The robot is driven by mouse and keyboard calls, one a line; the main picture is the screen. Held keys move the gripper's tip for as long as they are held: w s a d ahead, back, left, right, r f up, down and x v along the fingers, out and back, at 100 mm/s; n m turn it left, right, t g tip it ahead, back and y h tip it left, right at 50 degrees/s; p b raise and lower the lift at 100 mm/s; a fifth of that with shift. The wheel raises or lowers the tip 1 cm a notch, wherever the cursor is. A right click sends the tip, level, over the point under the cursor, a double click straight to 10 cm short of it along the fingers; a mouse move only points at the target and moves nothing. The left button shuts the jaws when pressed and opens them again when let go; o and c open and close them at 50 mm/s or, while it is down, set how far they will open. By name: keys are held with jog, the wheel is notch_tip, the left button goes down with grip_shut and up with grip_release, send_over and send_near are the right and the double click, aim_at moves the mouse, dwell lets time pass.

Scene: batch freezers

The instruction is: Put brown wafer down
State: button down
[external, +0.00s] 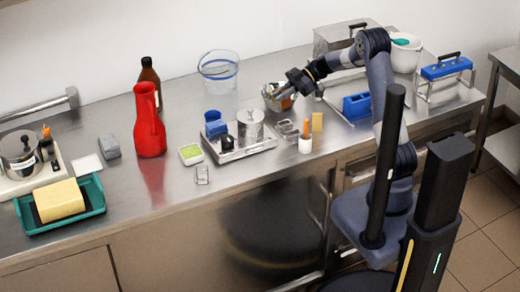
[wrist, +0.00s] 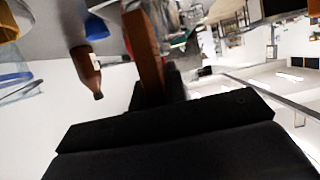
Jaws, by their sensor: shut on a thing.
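The brown wafer (wrist: 144,45) shows in the wrist view as a long flat brown bar standing out from between the dark fingers of my gripper (wrist: 160,85). My gripper is shut on it. In the external view my gripper (external: 272,91) is over the back of the steel counter, just above a small metal bowl (external: 271,104) with something orange-brown at it. I cannot tell there whether the wafer touches the bowl, and the gripper and arm partly hide that spot.
A clear tub with a blue band (external: 219,66) stands behind left. A metal tray with a steel pot (external: 250,128) is in front left. A red jug (external: 149,122) stands farther left.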

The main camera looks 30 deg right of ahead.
aim_at(290, 100)
jog(key=shift+s+r+b, duration=0.3)
jog(key=shift+r+b, duration=0.05)
jog(key=s+b, duration=0.4)
jog(key=s, duration=0.2)
notch_tip(290, 100, down, 9)
jog(key=shift+f+b, duration=0.15)
jog(key=shift+b, duration=0.35)
jog(key=c, duration=1.4)
grip_release()
jog(key=shift+f, duration=0.15)
